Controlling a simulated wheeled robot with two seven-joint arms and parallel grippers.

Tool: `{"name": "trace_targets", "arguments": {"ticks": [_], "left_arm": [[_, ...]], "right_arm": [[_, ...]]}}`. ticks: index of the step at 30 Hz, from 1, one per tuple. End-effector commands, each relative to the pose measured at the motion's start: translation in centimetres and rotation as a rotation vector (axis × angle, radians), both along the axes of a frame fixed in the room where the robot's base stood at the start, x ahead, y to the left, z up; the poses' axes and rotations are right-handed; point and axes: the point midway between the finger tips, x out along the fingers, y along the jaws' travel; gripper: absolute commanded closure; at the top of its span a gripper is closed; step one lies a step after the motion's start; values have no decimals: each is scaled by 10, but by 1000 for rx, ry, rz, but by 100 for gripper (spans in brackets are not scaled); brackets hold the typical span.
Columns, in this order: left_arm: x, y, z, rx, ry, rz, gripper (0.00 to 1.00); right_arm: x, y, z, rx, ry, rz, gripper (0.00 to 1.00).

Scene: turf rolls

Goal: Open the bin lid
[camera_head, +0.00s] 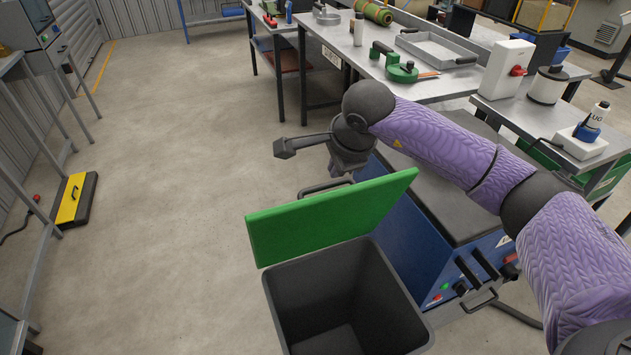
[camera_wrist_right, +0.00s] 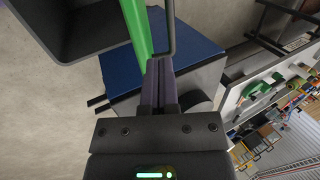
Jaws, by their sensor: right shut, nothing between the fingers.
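The dark grey bin (camera_head: 345,295) stands open in the front middle, and its inside looks empty. Its green lid (camera_head: 330,215) stands tilted up along the bin's far side; it also shows as a green strip in the right wrist view (camera_wrist_right: 137,28). A dark loop handle (camera_head: 326,188) is on the lid's far face. My right gripper (camera_head: 343,168) is behind the lid, close to this handle. In the right wrist view its fingers (camera_wrist_right: 161,64) are shut with nothing between them; the handle bar (camera_wrist_right: 172,30) runs right by the fingertips, and I cannot tell whether they touch. My left gripper is not in view.
A blue machine (camera_head: 395,215) with a dark top stands right behind the bin, under my right arm. A workbench (camera_head: 340,40) with tools and a tray is at the back right. A yellow and black floor box (camera_head: 72,200) lies left. The floor between is clear.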

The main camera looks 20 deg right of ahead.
Motion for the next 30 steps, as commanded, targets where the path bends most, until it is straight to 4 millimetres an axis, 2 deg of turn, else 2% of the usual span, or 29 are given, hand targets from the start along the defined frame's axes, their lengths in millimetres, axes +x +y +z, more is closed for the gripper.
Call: {"name": "trace_targets", "arguments": {"ticks": [5,9,15,21,30], "left_arm": [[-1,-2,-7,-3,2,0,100],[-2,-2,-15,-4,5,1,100],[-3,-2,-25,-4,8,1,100],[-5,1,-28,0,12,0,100],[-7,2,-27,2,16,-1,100]], "right_arm": [[6,-4,-23,-20,10,-16,100],[19,-4,-51,-17,11,-16,100],[34,-5,-81,-17,8,-15,100],[40,-5,-92,-17,7,-12,100],[40,-6,-91,-17,6,-12,100]]}}
